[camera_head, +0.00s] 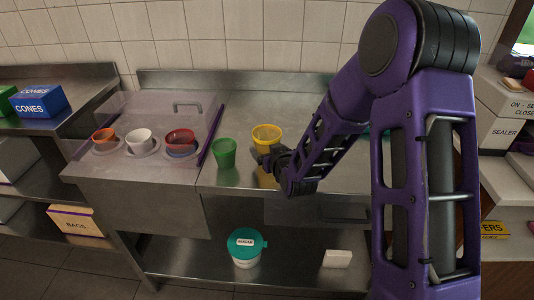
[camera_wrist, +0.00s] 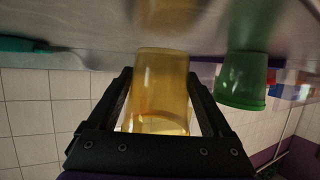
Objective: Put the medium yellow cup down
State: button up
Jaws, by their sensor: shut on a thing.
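The yellow cup (camera_head: 266,134) is over the steel counter, upright, in the head view. My gripper (camera_head: 268,158) reaches it from the right and is shut on it. In the wrist view the yellow cup (camera_wrist: 160,85) sits between the two dark fingers (camera_wrist: 160,100), one on each side. That view is turned upside down, with the counter at the top. The cup's base is close to the counter; I cannot tell whether it touches. A green cup (camera_head: 224,153) stands on the counter just left of the yellow cup, apart from it, and also shows in the wrist view (camera_wrist: 242,80).
A teal utensil (camera_wrist: 25,44) lies on the counter. The steel counter (camera_head: 340,178) has clear room near the front.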

jog(key=shift+f, duration=0.5)
jog(key=shift+f, duration=0.15)
jog(key=o, duration=1.1)
jog(key=v, duration=0.3)
jog(key=p+v, duration=0.1)
jog(key=v, duration=0.6)
jog(key=shift+w+a+r, duration=0.1)
jog(key=shift+r, duration=0.3)
jog(key=shift+s+d+p, duration=0.2)
jog(key=shift+s+p, duration=0.3)
jog(key=shift+p, duration=0.25)
jog(key=shift+s+d+p, duration=0.2)
jog(key=shift+s+p, duration=0.3)
jog(key=shift+p, duration=0.2)
